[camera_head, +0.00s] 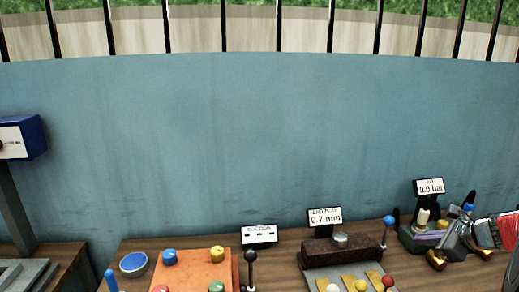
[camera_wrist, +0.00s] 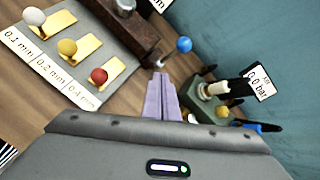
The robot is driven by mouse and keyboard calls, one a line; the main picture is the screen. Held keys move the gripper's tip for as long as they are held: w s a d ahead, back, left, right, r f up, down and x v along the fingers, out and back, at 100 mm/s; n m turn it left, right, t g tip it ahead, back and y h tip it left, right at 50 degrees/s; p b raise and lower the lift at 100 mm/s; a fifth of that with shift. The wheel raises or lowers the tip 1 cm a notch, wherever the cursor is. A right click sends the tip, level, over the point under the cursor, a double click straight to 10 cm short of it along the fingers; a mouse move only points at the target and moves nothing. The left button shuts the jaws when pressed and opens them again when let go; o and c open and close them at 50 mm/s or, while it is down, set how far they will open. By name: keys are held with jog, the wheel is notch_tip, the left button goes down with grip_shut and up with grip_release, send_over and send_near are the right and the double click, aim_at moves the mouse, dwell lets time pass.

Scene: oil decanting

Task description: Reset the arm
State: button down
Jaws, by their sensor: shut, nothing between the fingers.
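My gripper (camera_wrist: 159,78) shows in the wrist view as two purple fingers lying together, shut and empty. In the head view my gripper (camera_head: 422,239) is at the lower right, in front of the dark green device with the "0.0 bar" sign (camera_head: 429,187). In the wrist view the fingertips point toward the foot of a lever with a blue ball (camera_wrist: 184,44); I cannot tell whether they touch it. That lever's blue ball (camera_head: 389,220) also shows in the head view, at the right end of a dark block.
A grey plate with white, yellow and red balls (camera_wrist: 98,76) and thickness labels lies left of the fingers. An orange panel (camera_head: 195,270) with coloured knobs stands further left on the wooden bench. A blue wall (camera_head: 240,130) rises behind the bench.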

jog(key=s+a+n+g, duration=0.1)
jog(key=s+a+n, duration=0.7)
jog(key=a, duration=0.4)
jog(key=s+a+r+n+g+h, duration=0.1)
jog(key=s+a+n, duration=0.7)
jog(key=a+n, duration=0.2)
jog(key=s+a+r+n+g, duration=0.1)
jog(key=s+a+n+g, duration=0.1)
jog(key=s+a+n, duration=0.6)
jog(key=a+n, duration=0.1)
jog(key=a, duration=0.5)
jog(key=shift+s+a+n+h, duration=0.15)
jog(key=shift+a+n+h, duration=0.15)
jog(key=shift+h, duration=0.1)
